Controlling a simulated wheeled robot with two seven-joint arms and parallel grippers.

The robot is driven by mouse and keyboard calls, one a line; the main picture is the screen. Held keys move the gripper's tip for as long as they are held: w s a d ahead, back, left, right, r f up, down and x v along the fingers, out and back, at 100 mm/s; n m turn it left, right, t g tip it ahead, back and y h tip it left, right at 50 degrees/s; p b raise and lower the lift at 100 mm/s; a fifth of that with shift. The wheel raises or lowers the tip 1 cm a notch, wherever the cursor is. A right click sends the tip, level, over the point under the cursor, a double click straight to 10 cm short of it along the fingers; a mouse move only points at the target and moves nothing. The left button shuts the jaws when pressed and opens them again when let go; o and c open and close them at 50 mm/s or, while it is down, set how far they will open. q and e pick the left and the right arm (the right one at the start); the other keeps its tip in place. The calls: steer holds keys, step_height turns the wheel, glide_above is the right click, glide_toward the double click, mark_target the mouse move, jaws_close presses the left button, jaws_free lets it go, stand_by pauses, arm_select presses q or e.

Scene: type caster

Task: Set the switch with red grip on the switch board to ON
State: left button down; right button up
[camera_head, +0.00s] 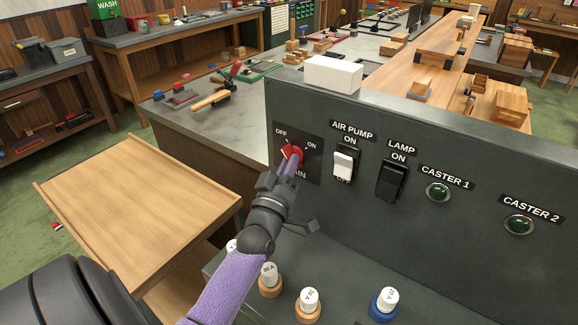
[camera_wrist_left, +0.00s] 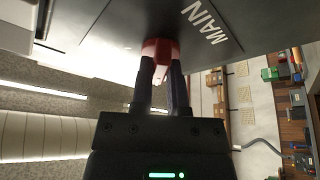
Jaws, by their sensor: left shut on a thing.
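The switch board (camera_head: 400,240) is a dark green panel standing at the right in the head view. At its left end is a rotary switch with a red grip (camera_head: 293,152), on a dark plate marked OFF at upper left and ON at right. The plate reads MAIN in the wrist view. My left gripper (camera_head: 290,168) is shut on the red grip, which also shows between the fingertips in the left wrist view (camera_wrist_left: 160,48). The fingers and grip hide part of the plate, and I cannot tell exactly where the grip points. My right gripper is out of view.
Right of the red grip are the AIR PUMP switch (camera_head: 344,165), the LAMP switch (camera_head: 391,180) and two green caster lamps (camera_head: 438,192). Several fuses (camera_head: 308,300) stand on the ledge below my arm. A wooden table (camera_head: 135,205) is at the left.

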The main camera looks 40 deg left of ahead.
arm_select(q)
steer(key=shift+s+a+m+t+h, duration=0.15)
steer(key=shift+m+h, duration=1.75)
steer(key=shift+m, duration=2)
steer(key=shift+w+a+m+t+h, duration=0.15)
steer(key=shift+m+h, duration=1.75)
steer(key=shift+m, duration=2)
steer(key=shift+s+a+m+h, duration=0.1)
steer(key=shift+a+m+h, duration=0.15)
steer(key=shift+m+h, duration=2.65)
steer(key=shift+m+y, duration=1)
steer(key=shift+m, duration=0.2)
steer(key=c, duration=0.6)
jaws_free()
steer(key=v, duration=1)
steer(key=shift+p, duration=0.4)
